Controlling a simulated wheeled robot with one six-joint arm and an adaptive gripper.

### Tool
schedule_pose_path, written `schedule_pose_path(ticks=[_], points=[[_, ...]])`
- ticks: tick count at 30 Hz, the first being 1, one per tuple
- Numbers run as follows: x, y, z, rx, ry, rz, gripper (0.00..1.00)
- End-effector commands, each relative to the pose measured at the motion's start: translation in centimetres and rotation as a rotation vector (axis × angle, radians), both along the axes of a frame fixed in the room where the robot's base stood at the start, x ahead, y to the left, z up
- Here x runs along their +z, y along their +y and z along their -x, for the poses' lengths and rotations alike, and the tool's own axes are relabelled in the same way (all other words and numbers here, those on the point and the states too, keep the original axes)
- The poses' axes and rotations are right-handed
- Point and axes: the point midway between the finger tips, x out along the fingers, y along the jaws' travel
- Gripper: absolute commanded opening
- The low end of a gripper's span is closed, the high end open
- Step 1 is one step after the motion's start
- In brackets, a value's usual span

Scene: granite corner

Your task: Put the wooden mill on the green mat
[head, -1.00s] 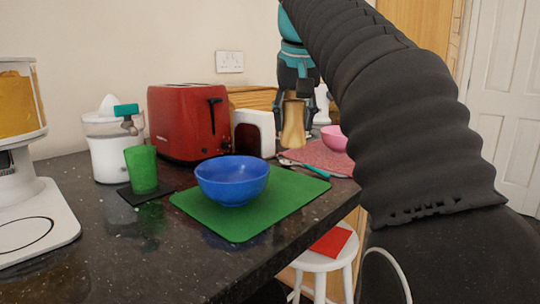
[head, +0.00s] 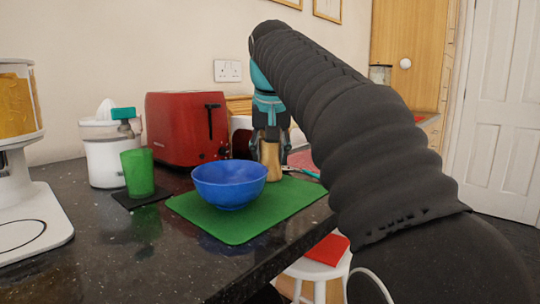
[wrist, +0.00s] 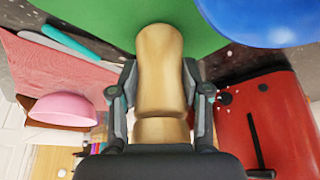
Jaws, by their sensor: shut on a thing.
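The wooden mill (head: 271,163) is upright in my gripper (head: 270,142), just behind and right of the blue bowl (head: 229,184). In the wrist view the fingers close on both sides of the mill (wrist: 160,62), and its base end overlaps the green mat (wrist: 105,18). The green mat (head: 232,226) lies on the dark counter with the bowl on it. The mill's base is at the mat's back right part in the head view; I cannot tell whether it touches the mat.
The red toaster (head: 187,128) stands behind the mat. A green cup (head: 138,172) on a dark coaster and a white juicer (head: 104,152) are at left. A pink bowl (wrist: 62,110) on a pink mat (wrist: 60,75) shows in the wrist view. The mat's right front is bare.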

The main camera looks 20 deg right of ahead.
Motion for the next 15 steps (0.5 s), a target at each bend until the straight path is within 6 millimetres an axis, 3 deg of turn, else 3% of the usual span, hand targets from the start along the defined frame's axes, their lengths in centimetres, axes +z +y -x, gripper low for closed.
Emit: schedule_pose_path(ticks=[4,5,7,15], points=[[-0.30,-0.01,0.01,0.000,0.000,0.000,0.06],[-0.22,0.00,0.00,0.000,0.000,0.000,0.55],[-0.20,0.00,-0.01,0.000,0.000,0.000,0.72],[-0.18,0.00,0.00,0.000,0.000,0.000,0.73]])
